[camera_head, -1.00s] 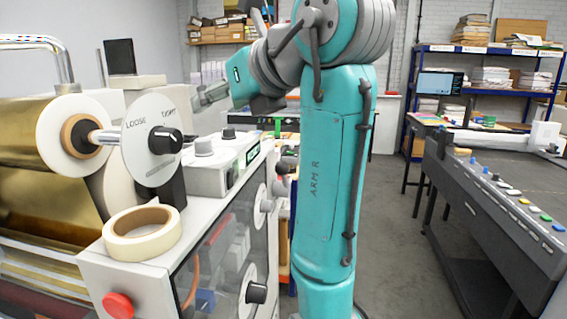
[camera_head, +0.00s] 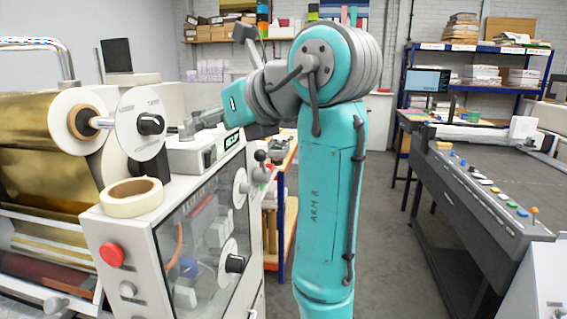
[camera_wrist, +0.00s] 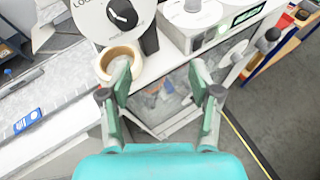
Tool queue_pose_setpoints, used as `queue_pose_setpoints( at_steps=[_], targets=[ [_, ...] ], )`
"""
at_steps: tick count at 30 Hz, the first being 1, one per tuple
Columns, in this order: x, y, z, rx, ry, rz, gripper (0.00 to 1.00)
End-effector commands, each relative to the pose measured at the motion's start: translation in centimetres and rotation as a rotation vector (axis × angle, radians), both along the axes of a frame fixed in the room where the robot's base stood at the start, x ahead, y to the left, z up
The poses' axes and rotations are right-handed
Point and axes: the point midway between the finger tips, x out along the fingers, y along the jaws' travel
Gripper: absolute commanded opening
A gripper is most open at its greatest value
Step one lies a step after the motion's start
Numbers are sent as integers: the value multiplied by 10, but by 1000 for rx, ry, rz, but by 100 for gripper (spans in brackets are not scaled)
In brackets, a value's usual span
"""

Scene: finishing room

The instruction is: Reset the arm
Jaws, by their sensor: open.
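My teal arm (camera_head: 330,190) stands upright in the middle of the head view, with its upper part bent to the left toward the foil machine. My gripper (camera_head: 190,126) is at the left end of the arm, small and partly lost against the machine's top. In the wrist view my gripper (camera_wrist: 162,82) has its two green-grey fingers spread wide, with nothing between them. Beyond the fingers is the machine's clear front panel (camera_wrist: 165,100). The left fingertip overlaps the roll of masking tape (camera_wrist: 107,63) in the picture; I cannot tell how near it is.
The foil machine (camera_head: 110,235) fills the left, with a tape roll (camera_head: 132,208) on top, a dial (camera_head: 140,122) and a red button (camera_head: 111,255). A long grey console (camera_head: 460,190) with coloured buttons stands right. Grey floor (camera_head: 385,235) is open between arm and console.

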Motion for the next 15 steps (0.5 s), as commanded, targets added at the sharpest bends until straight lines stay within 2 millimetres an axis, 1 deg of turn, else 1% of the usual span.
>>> queue_pose_setpoints(
  at_steps=[1,5,8,11,15],
  targets=[
    [0,2,-9,5,6,13,63],
    [-1,8,-31,23,22,57,63],
    [-3,13,-52,43,38,96,63],
    [-8,19,-79,73,64,148,63],
    [-21,28,-127,145,116,239,63]
  ],
)
